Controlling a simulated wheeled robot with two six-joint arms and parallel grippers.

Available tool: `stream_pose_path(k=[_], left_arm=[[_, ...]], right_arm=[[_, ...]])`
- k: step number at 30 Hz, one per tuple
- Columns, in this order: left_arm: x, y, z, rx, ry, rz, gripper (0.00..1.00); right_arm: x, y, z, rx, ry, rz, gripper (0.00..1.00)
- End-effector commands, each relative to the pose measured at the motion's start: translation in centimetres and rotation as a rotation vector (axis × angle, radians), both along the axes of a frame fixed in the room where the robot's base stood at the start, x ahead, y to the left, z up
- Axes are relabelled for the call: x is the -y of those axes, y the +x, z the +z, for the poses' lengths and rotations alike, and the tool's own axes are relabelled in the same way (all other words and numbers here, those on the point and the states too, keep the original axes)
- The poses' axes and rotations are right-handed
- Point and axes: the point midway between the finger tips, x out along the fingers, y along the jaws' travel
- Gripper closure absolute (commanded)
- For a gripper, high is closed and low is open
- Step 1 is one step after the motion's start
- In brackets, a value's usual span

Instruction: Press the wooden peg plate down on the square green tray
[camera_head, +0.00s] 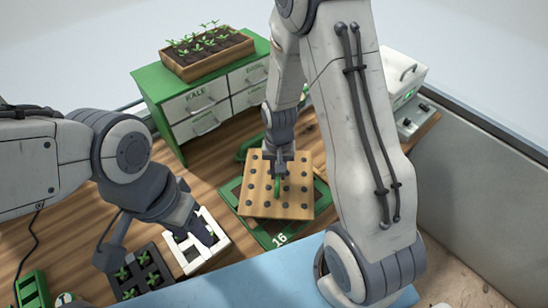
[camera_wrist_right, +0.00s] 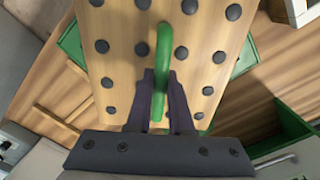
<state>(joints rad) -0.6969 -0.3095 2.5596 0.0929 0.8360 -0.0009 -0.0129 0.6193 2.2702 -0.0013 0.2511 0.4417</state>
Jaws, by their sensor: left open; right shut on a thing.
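The wooden peg plate (camera_head: 262,205) has dark round pegs and a green handle; it fills much of the right wrist view (camera_wrist_right: 122,65). My right gripper (camera_head: 279,172) is shut on the green handle (camera_wrist_right: 163,70). The plate is over the square green tray (camera_head: 265,237) and turned relative to it, with tray edges showing around it. I cannot tell whether plate and tray touch. Most of the tray is hidden under the plate. My left gripper (camera_head: 155,245) is open, low near the white frame and the black seedling tray, with its fingertips partly hidden.
A white frame (camera_head: 223,242) and a black seedling tray (camera_head: 164,275) lie at the lower left. A green cabinet (camera_head: 150,80) carrying a wooden planter (camera_head: 192,73) stands behind. A white machine (camera_head: 408,75) is at the back right. A blue surface (camera_head: 235,290) lies in front.

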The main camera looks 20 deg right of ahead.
Motion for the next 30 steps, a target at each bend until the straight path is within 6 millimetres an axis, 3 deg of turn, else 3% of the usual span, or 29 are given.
stream_pose_path(k=[1, 6, 12, 20, 30], left_arm=[[0.0, 0.0, 0.8, 0.0, 0.0, -0.001, 0.5], [0.0, 0.0, 1.8, 0.0, 0.0, -0.003, 0.5], [0.0, 0.0, 2.4, 0.0, 0.0, -0.004, 0.5], [0.0, 0.0, 2.0, 0.0, 0.0, -0.004, 0.5], [0.0, 0.0, -0.5, 0.0, 0.0, 0.0, 0.5]], right_arm=[[-0.1, -0.1, 1.2, 0.002, 0.0, -0.107, 1.0], [-0.3, -0.4, 3.0, 0.001, 0.001, -0.463, 1.0], [-0.6, -0.6, 4.1, 0.0, -0.001, -0.726, 1.0], [-0.8, -0.6, 3.8, 0.0, -0.001, -0.799, 1.0], [-0.8, -0.6, 1.0, 0.0, -0.001, -0.796, 1.0]])
